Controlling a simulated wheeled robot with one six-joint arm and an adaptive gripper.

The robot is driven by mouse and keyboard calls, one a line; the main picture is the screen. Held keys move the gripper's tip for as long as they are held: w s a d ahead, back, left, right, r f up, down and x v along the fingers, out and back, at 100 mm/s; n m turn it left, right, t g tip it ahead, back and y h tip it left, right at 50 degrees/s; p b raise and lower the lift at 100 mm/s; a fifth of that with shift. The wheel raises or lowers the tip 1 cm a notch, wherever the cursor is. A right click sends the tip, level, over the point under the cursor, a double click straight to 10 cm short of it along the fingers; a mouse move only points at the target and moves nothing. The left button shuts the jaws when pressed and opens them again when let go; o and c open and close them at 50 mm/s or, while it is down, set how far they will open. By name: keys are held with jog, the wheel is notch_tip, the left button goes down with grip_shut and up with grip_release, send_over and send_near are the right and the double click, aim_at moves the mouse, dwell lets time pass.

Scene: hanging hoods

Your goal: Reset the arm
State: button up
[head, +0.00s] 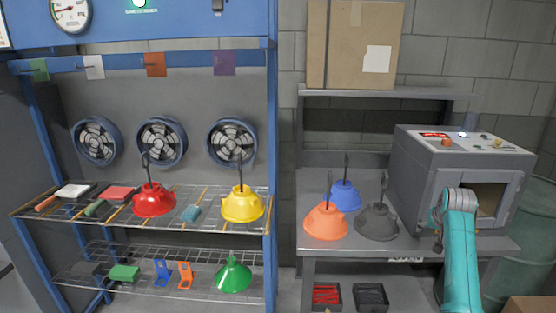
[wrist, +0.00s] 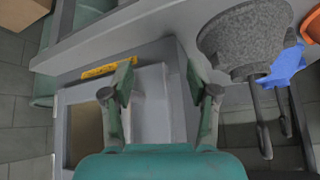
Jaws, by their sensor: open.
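My gripper (wrist: 162,92) is open and empty in the wrist view, its two fingers apart above the grey box machine (wrist: 150,110). In the head view my teal arm rises at the lower right in front of that machine (head: 415,165); the fingers are not clearly seen there. A grey hood (head: 377,222) stands on the bench left of my arm, and it also shows in the wrist view (wrist: 248,40), right of the gripper and apart from it. An orange hood (head: 326,221) and a blue hood (head: 344,195) stand beside it.
A red hood (head: 154,200) and a yellow hood (head: 243,205) sit on the upper wire shelf. A green hood (head: 233,275) sits on the lower one. Colored tags with hooks line the blue rack bar (head: 120,64). A cardboard box (head: 350,45) stands on the high shelf.

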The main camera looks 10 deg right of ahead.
jog(key=s+a+f+n+t, duration=0.1)
jog(key=s+a+f, duration=0.3)
jog(key=a+f, duration=0.55)
jog(key=s+a+f+n+t, duration=0.1)
jog(key=s+a+f, duration=0.4)
jog(key=f, duration=0.7)
jog(key=s+a+f+n+t, duration=0.1)
jog(key=s+a+f, duration=0.3)
jog(key=s+a, duration=0.35)
jog(key=s+a+f+t, duration=0.1)
jog(key=s+a+f, duration=0.4)
jog(key=s+a, duration=0.25)
jog(key=s+a+r+n+t+y, duration=0.1)
jog(key=s+a+r, duration=0.3)
jog(key=s, duration=0.5)
jog(key=s+a+r+n+t+y, duration=0.1)
jog(key=s+a+r, duration=0.25)
jog(key=s, duration=0.65)
jog(key=s+a+r+n+t, duration=0.1)
jog(key=s+a+r+t, duration=0.2)
jog(key=s, duration=0.6)
jog(key=s+a+r+n+y, duration=0.1)
jog(key=s+a+r, duration=0.1)
jog(key=s+r, duration=0.6)
notch_tip(320, 180, up, 3)
jog(key=shift+a, duration=0.3)
